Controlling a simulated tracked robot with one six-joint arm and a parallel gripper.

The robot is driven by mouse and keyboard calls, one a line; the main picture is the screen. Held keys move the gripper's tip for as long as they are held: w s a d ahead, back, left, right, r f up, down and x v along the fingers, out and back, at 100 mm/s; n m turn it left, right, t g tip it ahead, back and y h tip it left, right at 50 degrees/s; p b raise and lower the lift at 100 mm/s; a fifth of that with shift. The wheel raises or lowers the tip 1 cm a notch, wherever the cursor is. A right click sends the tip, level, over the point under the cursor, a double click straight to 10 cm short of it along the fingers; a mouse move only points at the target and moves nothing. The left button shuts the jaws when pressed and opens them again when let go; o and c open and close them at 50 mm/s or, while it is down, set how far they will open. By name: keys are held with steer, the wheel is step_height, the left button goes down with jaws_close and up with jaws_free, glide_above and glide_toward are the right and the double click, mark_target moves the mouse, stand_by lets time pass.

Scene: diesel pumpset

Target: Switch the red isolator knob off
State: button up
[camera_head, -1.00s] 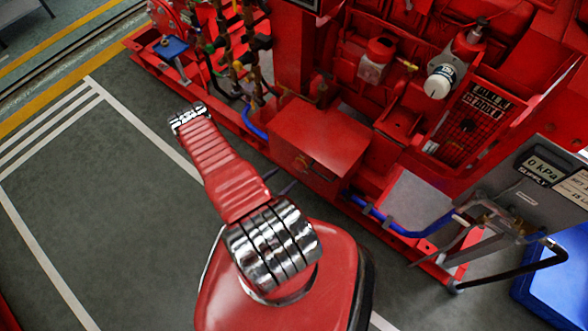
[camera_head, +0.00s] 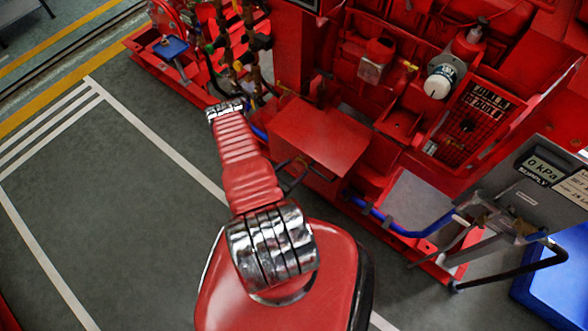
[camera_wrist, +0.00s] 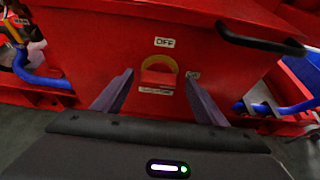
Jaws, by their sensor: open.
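The red isolator knob (camera_wrist: 158,78) sits on a yellow backing on the upright face of a red box (camera_wrist: 75,45). An "OFF" label (camera_wrist: 164,42) is above it. Smaller labels, too small to read, are at its right and just below it. My gripper (camera_wrist: 159,74) is open, with one grey finger at each side of the knob in the picture. The knob shows between the fingers, and I see no contact. In the head view, my gripper (camera_head: 293,178) is at the front of the red box (camera_head: 322,132); the knob is hidden there.
A black bar handle (camera_wrist: 260,40) juts out at upper right in the wrist view. A blue hose (camera_head: 395,225) runs low at the right of the box. A grey gauge panel (camera_head: 535,185) stands further right. The floor at left is clear.

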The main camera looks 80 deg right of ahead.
steer(key=shift+c, duration=0.3)
steer(key=c, duration=0.9)
steer(key=shift+s+d, duration=0.1)
steer(key=shift+d, duration=0.05)
steer(key=shift+c, duration=0.4)
steer(key=shift+a, duration=0.2)
steer(key=n+g, duration=0.2)
steer(key=n, duration=0.1)
steer(key=w+n+g+y, duration=0.1)
steer(key=shift+d+f+n, duration=0.1)
steer(key=shift+f+n, duration=0.2)
steer(key=shift+n, duration=0.1)
steer(key=shift+w+d+f+n+g, duration=0.15)
steer(key=shift+n+g, duration=0.4)
steer(key=shift+n, duration=0.3)
steer(key=shift+w+a+f+n+g, duration=0.1)
steer(key=shift+f+n+g, duration=0.1)
steer(key=shift+n+g, duration=0.55)
steer(key=shift+w+d+f+n+g, duration=0.15)
steer(key=shift+n+g, duration=0.25)
steer(key=shift+n, duration=0.6)
steer(key=shift+s, duration=0.1)
